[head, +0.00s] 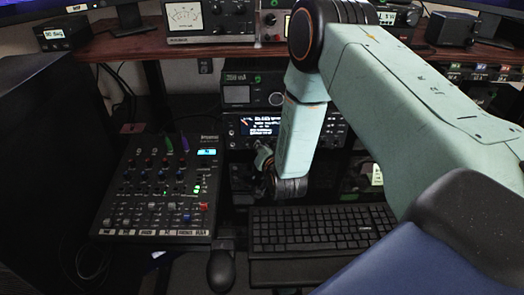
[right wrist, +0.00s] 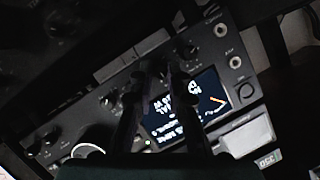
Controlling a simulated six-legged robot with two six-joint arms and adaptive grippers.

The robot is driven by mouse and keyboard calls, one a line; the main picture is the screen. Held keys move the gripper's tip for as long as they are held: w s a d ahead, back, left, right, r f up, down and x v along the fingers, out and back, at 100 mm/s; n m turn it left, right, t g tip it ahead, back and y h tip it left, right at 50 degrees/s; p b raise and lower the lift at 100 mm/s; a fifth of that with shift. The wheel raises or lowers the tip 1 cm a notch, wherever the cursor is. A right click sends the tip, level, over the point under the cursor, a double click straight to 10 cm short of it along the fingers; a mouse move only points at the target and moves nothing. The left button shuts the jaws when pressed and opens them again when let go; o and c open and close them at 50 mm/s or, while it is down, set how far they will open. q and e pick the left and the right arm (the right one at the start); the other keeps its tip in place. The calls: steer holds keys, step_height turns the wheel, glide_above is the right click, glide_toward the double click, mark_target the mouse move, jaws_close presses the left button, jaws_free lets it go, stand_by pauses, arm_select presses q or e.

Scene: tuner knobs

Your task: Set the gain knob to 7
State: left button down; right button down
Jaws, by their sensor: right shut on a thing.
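The radio (head: 290,123) with a lit display stands under the shelf in the head view, partly hidden behind my right arm. My right gripper (head: 264,160) is at the left part of its front. In the right wrist view the radio's dark panel (right wrist: 232,62) is tilted, with its display (right wrist: 190,105) upside down. The two fingers of my right gripper (right wrist: 157,72) reach the panel and are shut on a small knob, mostly hidden between the tips. I cannot read the knob's label or setting. My left gripper is in neither view.
A mixer (head: 160,190) with several knobs and faders lies at left. A keyboard (head: 320,228) and a mouse (head: 221,268) lie in front of the radio. Another unit (head: 252,92) sits above it, under the wooden shelf (head: 130,45). Other knobs (right wrist: 108,98) are close to the fingers.

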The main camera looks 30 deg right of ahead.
steer(key=shift+d+f+m+t+y+b, duration=0.15)
steer(key=shift+m+t+y+b, duration=0.3)
steer(key=shift+m+b, duration=0.5)
steer(key=shift+f+m+t+b, duration=0.1)
steer(key=shift+m+t+b, duration=0.55)
steer(key=shift+m+b, duration=0.45)
steer(key=m+t+b, duration=0.1)
steer(key=m+b, duration=0.1)
steer(key=b, duration=0.1)
steer(key=shift+d+m+y, duration=0.1)
steer(key=shift+m+y, duration=0.15)
steer(key=shift+y, duration=0.1)
steer(key=shift+m+t+b, duration=0.3)
steer(key=shift+m+b, duration=0.2)
steer(key=shift+b, duration=0.1)
steer(key=c, duration=1.4)
jaws_free()
steer(key=shift+o, duration=0.4)
steer(key=shift+s, duration=0.1)
